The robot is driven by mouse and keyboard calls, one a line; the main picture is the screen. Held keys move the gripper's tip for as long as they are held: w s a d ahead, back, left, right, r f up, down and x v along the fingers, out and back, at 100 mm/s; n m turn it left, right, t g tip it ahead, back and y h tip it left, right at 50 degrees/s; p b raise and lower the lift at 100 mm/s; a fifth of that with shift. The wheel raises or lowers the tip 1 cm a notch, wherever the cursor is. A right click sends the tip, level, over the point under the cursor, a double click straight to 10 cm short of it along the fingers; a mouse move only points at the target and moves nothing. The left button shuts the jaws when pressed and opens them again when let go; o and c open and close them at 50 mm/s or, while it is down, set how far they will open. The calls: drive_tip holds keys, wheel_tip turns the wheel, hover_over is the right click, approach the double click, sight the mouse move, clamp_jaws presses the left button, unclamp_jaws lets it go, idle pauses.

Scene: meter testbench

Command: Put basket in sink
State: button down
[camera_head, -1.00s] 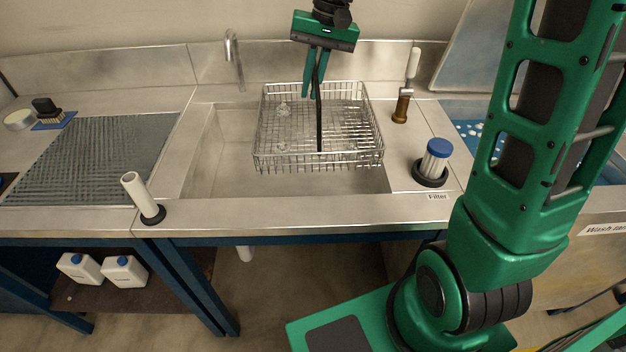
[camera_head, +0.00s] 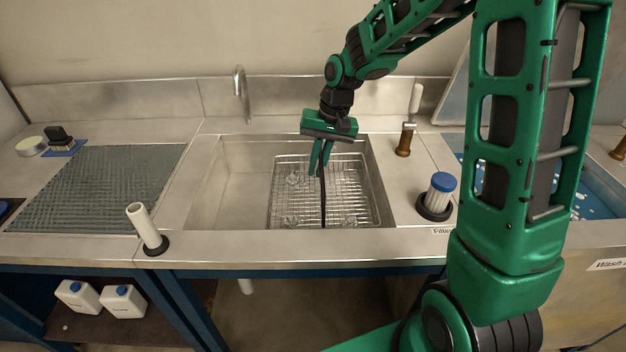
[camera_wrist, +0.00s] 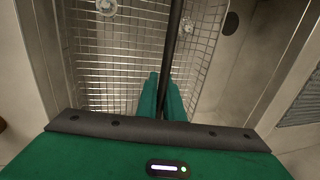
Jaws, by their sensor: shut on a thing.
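The wire basket (camera_head: 355,192) is down inside the right part of the sink (camera_head: 225,195), below the level of the rim in the head view. Its mesh (camera_wrist: 115,60) also fills much of the wrist view. A dark handle bar runs across the basket's middle. My gripper (camera_head: 320,170) is above the basket with its green fingers pointing down and shut on this handle. The fingers (camera_wrist: 161,95) straddle the bar in the wrist view. A few small clear parts (camera_head: 292,178) lie in the basket. Whether the basket touches the sink floor I cannot tell.
A faucet (camera_head: 241,92) stands behind the sink. A white filter with a blue cap (camera_head: 438,192) and a brown-based tool (camera_head: 405,140) stand to the right. A white cylinder (camera_head: 145,228) stands at the front left. The sink's left part is clear.

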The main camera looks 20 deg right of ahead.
drive_tip(key=shift+d+x, duration=0.25)
drive_tip(key=shift+x, duration=0.85)
drive_tip(key=shift+d+x, duration=0.2)
drive_tip(key=shift+x, duration=0.9)
drive_tip(key=c, duration=1.9)
unclamp_jaws()
drive_tip(key=shift+s+f, duration=0.1)
drive_tip(key=shift+s, duration=0.05)
drive_tip(key=v, duration=1.2)
